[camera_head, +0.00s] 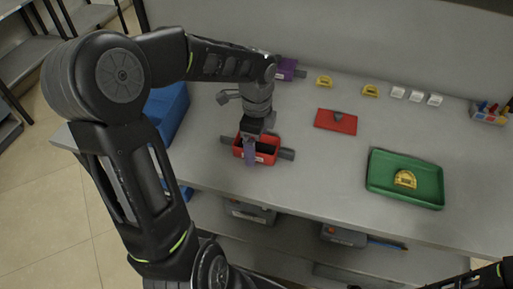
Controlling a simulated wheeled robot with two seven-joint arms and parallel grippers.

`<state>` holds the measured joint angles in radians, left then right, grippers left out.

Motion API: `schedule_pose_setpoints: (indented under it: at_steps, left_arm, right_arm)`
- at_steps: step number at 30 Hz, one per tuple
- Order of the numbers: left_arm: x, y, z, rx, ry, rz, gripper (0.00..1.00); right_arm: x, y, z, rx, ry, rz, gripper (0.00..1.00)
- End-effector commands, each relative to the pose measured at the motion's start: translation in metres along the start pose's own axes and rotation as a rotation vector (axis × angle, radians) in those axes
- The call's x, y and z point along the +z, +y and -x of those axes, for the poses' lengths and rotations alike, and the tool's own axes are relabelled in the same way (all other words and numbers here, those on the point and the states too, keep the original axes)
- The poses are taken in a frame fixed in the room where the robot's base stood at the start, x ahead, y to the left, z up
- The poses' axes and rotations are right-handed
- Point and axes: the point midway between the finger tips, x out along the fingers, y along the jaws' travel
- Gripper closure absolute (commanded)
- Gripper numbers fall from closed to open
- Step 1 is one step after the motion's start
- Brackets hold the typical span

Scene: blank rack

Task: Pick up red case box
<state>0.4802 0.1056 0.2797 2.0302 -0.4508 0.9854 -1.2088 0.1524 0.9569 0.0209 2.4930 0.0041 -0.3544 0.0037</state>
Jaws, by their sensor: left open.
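The red case box (267,159) stands on the grey table near its front edge, left of centre. It is an open-topped red box with a pale label on its front and a dark grey bar sticking out at each side. My left gripper (250,153) points down over the box from above, with its fingers at the box's left part. It is open. My own wrist and fingers hide part of the box's inside and back rim. I cannot tell whether the fingers touch the box.
A red flat piece (335,122) lies to the right. A green tray (405,199) holds a yellow item (405,179). A purple box (286,68), yellow pieces and white blocks (416,96) line the back. A blue bin (168,110) stands left. Grey boxes (250,212) sit below.

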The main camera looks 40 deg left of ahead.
Motion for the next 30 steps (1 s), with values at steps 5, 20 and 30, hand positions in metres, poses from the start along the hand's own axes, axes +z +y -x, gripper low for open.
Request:
schedule_pose_setpoints:
  at_steps: [5, 20, 30]
  left_arm:
    - [0.0000, -0.0001, 0.0003, 0.000, 0.000, 0.000, 0.13]
    - [0.0000, -0.0001, 0.0003, 0.000, 0.000, 0.000, 0.53]
    - [0.0000, -0.0002, 0.0004, -0.001, 0.000, 0.000, 0.80]
  right_arm:
    - [0.0000, 0.0000, 0.0000, 0.000, 0.000, 0.000, 0.66]
    - [0.0000, -0.0001, 0.0001, 0.000, 0.000, 0.000, 0.66]
    - [0.0000, -0.0001, 0.0001, 0.000, 0.000, 0.000, 0.66]
